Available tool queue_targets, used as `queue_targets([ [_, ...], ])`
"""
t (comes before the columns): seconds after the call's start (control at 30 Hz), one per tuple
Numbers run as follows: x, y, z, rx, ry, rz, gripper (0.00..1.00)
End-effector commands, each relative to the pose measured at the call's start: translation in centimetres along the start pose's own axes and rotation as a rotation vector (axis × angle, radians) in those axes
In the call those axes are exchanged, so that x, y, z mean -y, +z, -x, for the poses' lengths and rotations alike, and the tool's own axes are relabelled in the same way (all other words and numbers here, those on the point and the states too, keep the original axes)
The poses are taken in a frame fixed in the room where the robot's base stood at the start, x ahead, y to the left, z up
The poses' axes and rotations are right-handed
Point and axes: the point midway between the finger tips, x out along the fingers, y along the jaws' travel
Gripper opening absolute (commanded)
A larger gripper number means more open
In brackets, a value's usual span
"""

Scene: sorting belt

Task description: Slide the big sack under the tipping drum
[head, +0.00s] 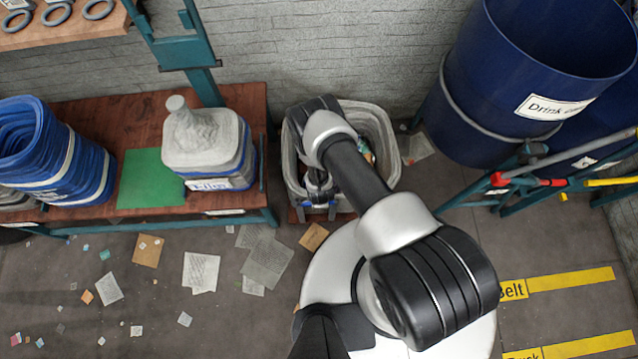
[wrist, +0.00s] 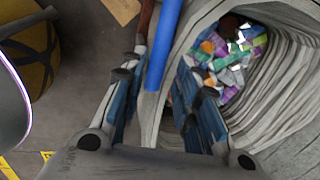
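The big sack (head: 382,122) is grey, upright and open at the top, against the wall; it also shows in the wrist view (wrist: 285,85). Colourful scraps lie inside it. My gripper (head: 318,198) is at the sack's front rim, partly hidden by my arm. In the wrist view my gripper (wrist: 165,82) has its fingers apart, one outside the sack's wall and one inside, with a blue bar between them. A large blue drum (head: 465,115) with a label starting "Drink" stands at the right by a teal frame (head: 520,172); I cannot tell whether it tips.
A brown bench (head: 95,115) on the left holds a stack of blue containers (head: 50,160), a green mat (head: 150,178) and a grey-white tied sack (head: 205,135). Paper scraps litter the left floor. Yellow stripes (head: 570,280) with "Belt" mark the right floor, which is mostly clear.

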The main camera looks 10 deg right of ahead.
Motion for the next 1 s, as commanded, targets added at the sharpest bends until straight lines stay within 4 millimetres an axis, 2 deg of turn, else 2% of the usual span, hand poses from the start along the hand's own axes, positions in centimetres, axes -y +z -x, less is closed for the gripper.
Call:
queue_targets([
  [0.03, -0.2, -0.1, -1.6, 0.0, 0.001, -0.001, 0.29],
  [0.1, -0.1, 0.0, -3.0, 0.0, 0.0, -0.002, 0.29],
  [0.33, -0.1, -0.1, -6.0, 0.0, 0.001, -0.002, 0.29],
  [0.77, 0.0, 0.0, -6.5, 0.0, 0.001, -0.001, 0.28],
  [1.0, 0.0, 0.0, -6.5, 0.0, 0.001, -0.001, 0.12],
])
